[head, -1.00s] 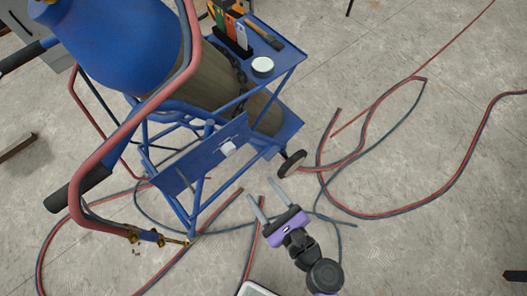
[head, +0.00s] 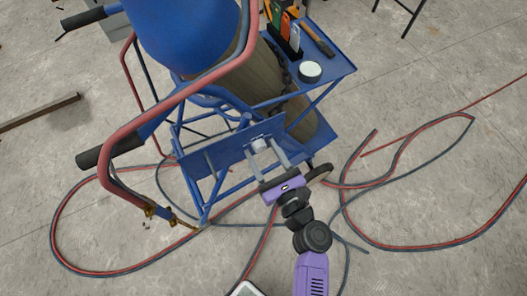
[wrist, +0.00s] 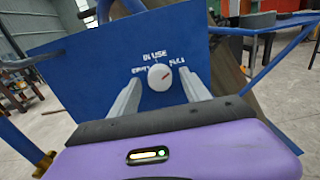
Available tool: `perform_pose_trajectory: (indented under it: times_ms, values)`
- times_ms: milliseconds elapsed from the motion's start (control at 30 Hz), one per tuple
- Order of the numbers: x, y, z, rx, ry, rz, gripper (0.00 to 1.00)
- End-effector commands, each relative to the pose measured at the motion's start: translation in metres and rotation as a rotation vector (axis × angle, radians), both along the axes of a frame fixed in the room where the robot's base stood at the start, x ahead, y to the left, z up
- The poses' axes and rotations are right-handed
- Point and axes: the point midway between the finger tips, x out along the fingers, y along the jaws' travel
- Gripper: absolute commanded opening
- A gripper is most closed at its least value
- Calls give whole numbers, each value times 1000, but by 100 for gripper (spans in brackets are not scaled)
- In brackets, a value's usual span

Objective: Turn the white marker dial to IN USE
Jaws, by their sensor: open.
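The white marker dial (wrist: 160,77) sits on a blue panel (wrist: 85,70) of the cylinder cart. Its labels read IN USE at the top, FULL at the right and, partly hidden, what looks like EMPTY at the left. A small reddish mark on the dial points up and right, toward FULL. My purple gripper (head: 265,153) is open in front of the panel, with one finger on each side of the dial. I cannot tell whether the fingers touch it. The dial (head: 259,145) also shows between the fingertips in the head view.
A blue gas cylinder (head: 185,35) stands in the cart, with a curved red handle frame at its left. The cart's tray (head: 338,68) holds a white round tin (head: 310,70) and tools. Red and dark hoses (head: 400,245) loop over the concrete floor on both sides.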

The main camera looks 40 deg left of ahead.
Motion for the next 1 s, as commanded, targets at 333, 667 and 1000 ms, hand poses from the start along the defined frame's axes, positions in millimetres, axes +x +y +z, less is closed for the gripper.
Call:
perform_pose_trajectory:
  times_ms: [333, 667, 1000]
  values:
    - [0, 0, 0, 0, -1, -1, 34]
    - [0, 0, 0, -2, -4, -1, 0]
    - [1, 0, -3, -46, -111, -2, 0]
